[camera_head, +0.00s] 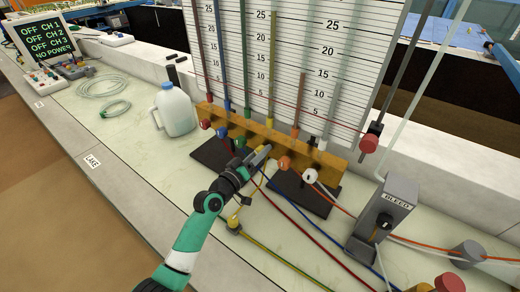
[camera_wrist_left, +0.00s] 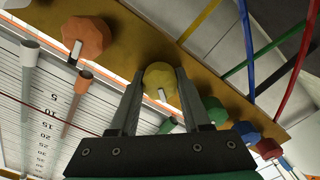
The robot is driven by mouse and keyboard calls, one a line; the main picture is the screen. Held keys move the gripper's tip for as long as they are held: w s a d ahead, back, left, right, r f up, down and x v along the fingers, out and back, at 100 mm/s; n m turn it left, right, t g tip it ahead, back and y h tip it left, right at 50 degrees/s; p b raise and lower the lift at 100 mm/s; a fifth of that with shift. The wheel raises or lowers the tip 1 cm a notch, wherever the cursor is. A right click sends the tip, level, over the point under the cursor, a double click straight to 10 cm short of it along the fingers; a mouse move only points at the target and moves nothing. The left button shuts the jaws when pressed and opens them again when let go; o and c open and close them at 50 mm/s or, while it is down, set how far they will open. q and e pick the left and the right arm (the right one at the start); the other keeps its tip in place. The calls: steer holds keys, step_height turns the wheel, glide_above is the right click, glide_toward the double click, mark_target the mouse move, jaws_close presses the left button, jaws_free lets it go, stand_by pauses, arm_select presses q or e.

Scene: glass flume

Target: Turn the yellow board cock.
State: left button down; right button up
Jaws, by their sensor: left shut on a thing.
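The yellow board cock (camera_wrist_left: 160,78) is a faceted knob with a pale pointer bar, on the wooden rail (camera_wrist_left: 125,25) of the manometer board. In the left wrist view it sits between the two fingers of my left gripper (camera_wrist_left: 158,86), which is shut on it. The pale bar slants slightly, pointing mostly towards the palm. In the head view my left gripper (camera_head: 262,156) reaches the rail from the front, and its fingers mostly hide the yellow cock. My right gripper is in neither view.
An orange cock (camera_head: 285,162) and a white cock (camera_head: 310,175) are to the right; green, blue and red cocks (camera_head: 205,124) are to the left. A water jug (camera_head: 174,110), coiled tubing (camera_head: 97,87) and a BLEED block (camera_head: 384,215) stand on the bench. Coloured hoses run at the front right.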

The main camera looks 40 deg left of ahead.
arm_select(q)
steer(key=n+p, duration=0.1)
steer(key=n, duration=0.2)
steer(key=shift+n, duration=0.3)
steer(key=shift+n+p, duration=0.65)
steer(key=shift+n, duration=1.25)
steer(key=shift+c, duration=1.9)
jaws_free()
